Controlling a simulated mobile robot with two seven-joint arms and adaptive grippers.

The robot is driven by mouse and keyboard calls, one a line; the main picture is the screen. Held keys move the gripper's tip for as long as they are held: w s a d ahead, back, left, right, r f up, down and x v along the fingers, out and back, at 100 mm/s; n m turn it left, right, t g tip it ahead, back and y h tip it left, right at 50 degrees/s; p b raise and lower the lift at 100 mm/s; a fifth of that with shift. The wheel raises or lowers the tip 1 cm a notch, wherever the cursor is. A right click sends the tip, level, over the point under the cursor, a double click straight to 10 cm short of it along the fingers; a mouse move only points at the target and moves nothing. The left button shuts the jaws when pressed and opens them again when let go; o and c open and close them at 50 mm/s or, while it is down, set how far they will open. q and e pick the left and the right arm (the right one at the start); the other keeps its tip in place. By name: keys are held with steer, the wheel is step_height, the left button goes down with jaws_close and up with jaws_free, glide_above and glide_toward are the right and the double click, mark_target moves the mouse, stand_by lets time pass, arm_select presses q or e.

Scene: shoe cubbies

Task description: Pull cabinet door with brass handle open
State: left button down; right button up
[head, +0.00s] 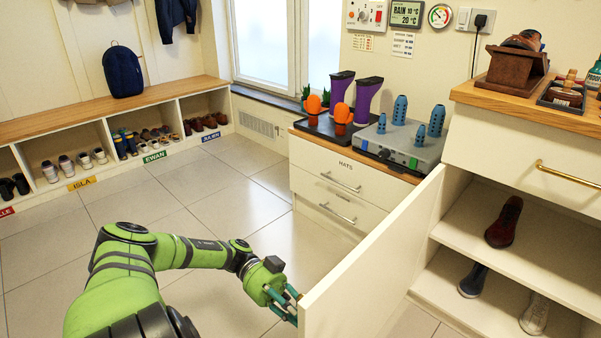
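The cream cabinet door (370,262) stands swung out from the cabinet, its inner face toward me, and the shelves behind it are exposed. Its outer face and any handle on it are hidden. My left gripper (284,304), with teal fingers, is at the outer side of the door, by its free edge. The door edge covers part of the fingers, so whether they are closed on a handle cannot be told. My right gripper is not in view.
A brass handle (567,175) is on the drawer above the opening. Shoes (504,222) stand on the cabinet shelves. A HATS drawer unit (343,183) with a boot dryer (402,141) stands beyond the door. A cubby bench (107,108) runs along the left. Tiled floor between is clear.

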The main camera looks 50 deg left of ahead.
arm_select(q)
steer(key=shift+f, duration=0.1)
steer(key=c, duration=1.1)
jaws_free()
steer(key=shift+c, duration=0.2)
steer(key=a, duration=0.7)
steer(key=shift+s+a, duration=0.25)
steer(key=shift+s, duration=0.1)
steer(key=shift+s, duration=0.1)
